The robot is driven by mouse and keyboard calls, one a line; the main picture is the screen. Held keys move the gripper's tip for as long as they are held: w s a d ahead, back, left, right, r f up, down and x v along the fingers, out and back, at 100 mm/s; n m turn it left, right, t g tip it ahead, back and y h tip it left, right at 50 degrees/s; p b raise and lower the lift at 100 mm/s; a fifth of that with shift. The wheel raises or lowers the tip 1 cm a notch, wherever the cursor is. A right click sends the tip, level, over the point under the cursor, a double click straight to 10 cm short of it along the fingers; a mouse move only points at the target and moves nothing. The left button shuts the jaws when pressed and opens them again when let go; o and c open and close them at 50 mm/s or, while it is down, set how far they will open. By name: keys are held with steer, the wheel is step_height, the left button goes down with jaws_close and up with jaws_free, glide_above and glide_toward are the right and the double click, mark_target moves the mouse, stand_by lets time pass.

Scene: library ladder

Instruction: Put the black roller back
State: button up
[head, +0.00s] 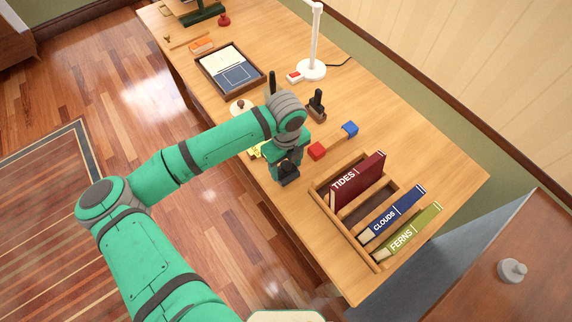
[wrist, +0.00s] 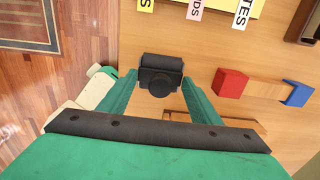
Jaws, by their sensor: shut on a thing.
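My gripper (wrist: 161,80) is shut on a black object with a round knob, which I take to be the black roller (wrist: 160,68). In the wrist view it sits between the two green fingers, above the wooden desk. In the head view the gripper (head: 288,165) is over the desk's near edge, left of the book rack, and the black roller (head: 290,178) shows dark at its lower end, partly hidden. I cannot tell whether it touches the desk. A black-handled tool (head: 317,103) on a wooden base stands farther back.
A red block (head: 317,151) and a blue block (head: 350,130) lie right of the gripper. The wooden rack (head: 327,207) holds books. A yellow item (head: 255,152) with labels is partly behind my arm. A white lamp (head: 311,68) and a tray (head: 258,86) are farther back.

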steer(key=shift+f, duration=0.1)
steer(key=o, duration=0.9)
